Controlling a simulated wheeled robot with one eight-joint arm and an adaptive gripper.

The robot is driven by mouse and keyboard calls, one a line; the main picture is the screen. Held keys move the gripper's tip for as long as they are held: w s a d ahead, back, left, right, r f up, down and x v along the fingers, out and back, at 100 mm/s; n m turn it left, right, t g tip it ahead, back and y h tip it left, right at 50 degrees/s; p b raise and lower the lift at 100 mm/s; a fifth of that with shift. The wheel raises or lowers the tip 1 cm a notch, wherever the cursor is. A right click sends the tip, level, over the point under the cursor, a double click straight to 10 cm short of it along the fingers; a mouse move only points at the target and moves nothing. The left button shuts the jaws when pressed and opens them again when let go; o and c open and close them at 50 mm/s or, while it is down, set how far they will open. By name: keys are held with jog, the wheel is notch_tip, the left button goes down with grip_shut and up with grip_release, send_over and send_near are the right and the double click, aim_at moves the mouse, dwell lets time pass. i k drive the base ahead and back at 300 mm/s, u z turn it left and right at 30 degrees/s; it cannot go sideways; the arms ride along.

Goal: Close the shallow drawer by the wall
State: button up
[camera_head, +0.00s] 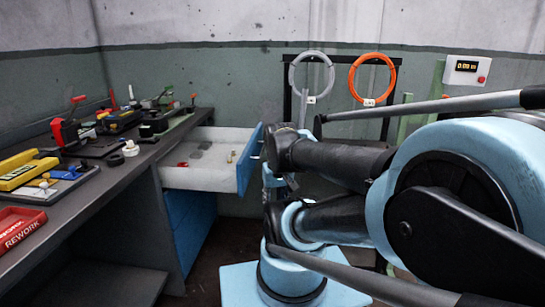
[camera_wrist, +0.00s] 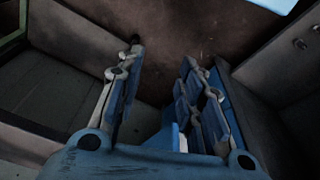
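The shallow drawer (camera_head: 215,180) stands pulled out at the end of the dark bench, close to the back wall. It has a pale tray and a blue front panel (camera_head: 250,160) facing right. A small red item, a small pale upright piece and grey flat pieces lie inside it. My gripper (camera_wrist: 163,60) shows in the wrist view with its two blue-grey fingers apart and nothing seen held between them. Brown floor shows beyond the fingertips. In the head view my arm comes from the right and its dark joint is near the drawer front; the fingers cannot be made out there.
A blue cabinet (camera_head: 188,225) stands below the drawer. The bench (camera_head: 120,185) along the left carries tools, a yellow case (camera_head: 28,172) and a red rework tray (camera_head: 20,228). A rack with a grey ring (camera_head: 311,54) and an orange ring (camera_head: 372,58) stands at the back wall.

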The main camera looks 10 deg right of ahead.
aim_at(211, 172)
jog(key=z, duration=0.65)
jog(key=k, duration=1.4)
jog(key=u, duration=0.6)
jog(key=i, duration=1)
